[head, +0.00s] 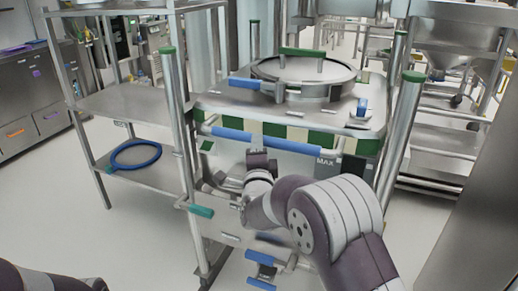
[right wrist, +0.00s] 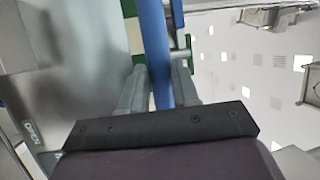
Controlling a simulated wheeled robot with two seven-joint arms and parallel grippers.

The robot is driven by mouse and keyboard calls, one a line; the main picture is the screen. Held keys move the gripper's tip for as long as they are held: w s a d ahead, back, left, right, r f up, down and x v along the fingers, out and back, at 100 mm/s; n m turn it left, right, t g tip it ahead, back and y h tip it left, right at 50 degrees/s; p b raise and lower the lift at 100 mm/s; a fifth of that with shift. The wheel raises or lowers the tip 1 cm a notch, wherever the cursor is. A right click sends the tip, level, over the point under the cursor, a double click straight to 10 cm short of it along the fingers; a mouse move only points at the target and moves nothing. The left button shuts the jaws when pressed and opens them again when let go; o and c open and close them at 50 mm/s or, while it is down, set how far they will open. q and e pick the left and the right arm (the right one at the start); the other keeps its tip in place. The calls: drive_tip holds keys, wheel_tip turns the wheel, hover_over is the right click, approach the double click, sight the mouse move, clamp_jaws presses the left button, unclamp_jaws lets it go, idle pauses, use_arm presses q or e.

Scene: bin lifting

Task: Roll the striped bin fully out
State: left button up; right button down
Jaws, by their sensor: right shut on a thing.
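The striped bin (head: 300,118) is a steel box with a green and white band below its top edge. It stands between two upright steel posts. A round hatch (head: 303,70) sits on its top. A blue handle bar (head: 232,134) runs across its front. My right gripper (head: 257,148) comes up from below and is shut on this bar, partly hidden by my wrist in the head view. In the right wrist view the blue bar (right wrist: 155,45) lies between the two fingers (right wrist: 160,88). My right arm hides part of the bin's lower front. My left gripper is out of view.
Green-capped posts stand left (head: 172,75) and right (head: 402,120) of the bin. A steel shelf table (head: 125,105) with a blue ring (head: 134,157) is at the left. More racks (head: 435,150) stand at the right. The floor (head: 90,235) at front left is clear.

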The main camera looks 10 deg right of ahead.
drive_tip(key=shift+a+r, duration=0.1)
drive_tip(key=shift+r, duration=0.7)
drive_tip(key=c, duration=0.8)
unclamp_jaws()
drive_tip(key=shift+a, duration=0.1)
drive_tip(key=shift+f, duration=0.25)
drive_tip(key=shift+f, duration=0.15)
drive_tip(key=v, duration=1.2)
drive_tip(key=shift+s+f, duration=0.15)
drive_tip(key=shift+s, duration=0.2)
